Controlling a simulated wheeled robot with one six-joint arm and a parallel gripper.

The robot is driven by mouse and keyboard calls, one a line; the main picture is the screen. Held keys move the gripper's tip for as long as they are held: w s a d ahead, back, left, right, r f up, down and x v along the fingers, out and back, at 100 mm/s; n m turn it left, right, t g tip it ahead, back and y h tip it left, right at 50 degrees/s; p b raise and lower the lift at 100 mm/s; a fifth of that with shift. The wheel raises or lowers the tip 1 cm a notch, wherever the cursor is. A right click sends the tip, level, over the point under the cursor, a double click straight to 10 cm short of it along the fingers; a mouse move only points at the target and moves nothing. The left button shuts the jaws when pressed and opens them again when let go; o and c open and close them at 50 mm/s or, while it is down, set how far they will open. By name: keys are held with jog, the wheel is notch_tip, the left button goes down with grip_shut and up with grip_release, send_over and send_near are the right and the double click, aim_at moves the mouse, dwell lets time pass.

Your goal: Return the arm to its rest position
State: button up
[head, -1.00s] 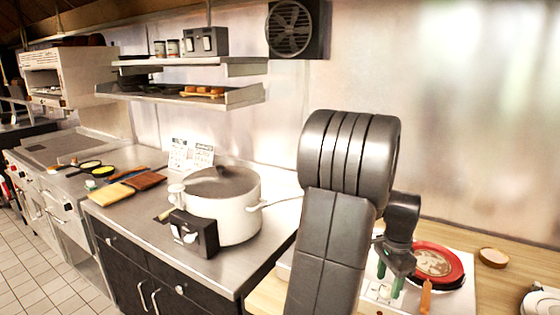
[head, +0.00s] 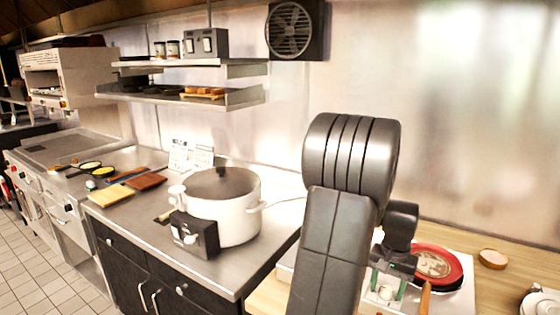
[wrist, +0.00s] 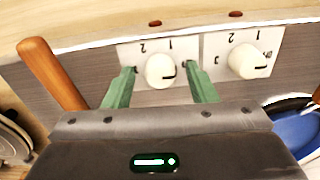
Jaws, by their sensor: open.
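My gripper (head: 387,290) is at the lower right in the head view, below the dark wrist of my arm. In the wrist view its two green fingers (wrist: 161,72) are spread apart, with nothing held between them. A white knob (wrist: 160,70) marked with numbers appears between the fingers, with gaps on both sides. I cannot tell how far in front of the knob the fingertips are. A second white knob (wrist: 247,61) sits to its right on the same grey panel. My arm stands bent upright in the middle of the head view and hides part of the counter.
A red round pan or plate (head: 452,252) is just right of my gripper. An orange-brown handle (wrist: 52,72) rises left of the fingers. A white pot (head: 222,212) and a black box (head: 196,235) stand on the steel counter. The wall behind my arm is bare.

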jog(key=n, duration=0.5)
jog(key=shift+n, duration=0.3)
jog(key=n+p, duration=0.1)
jog(key=n, duration=0.5)
dwell(0.4)
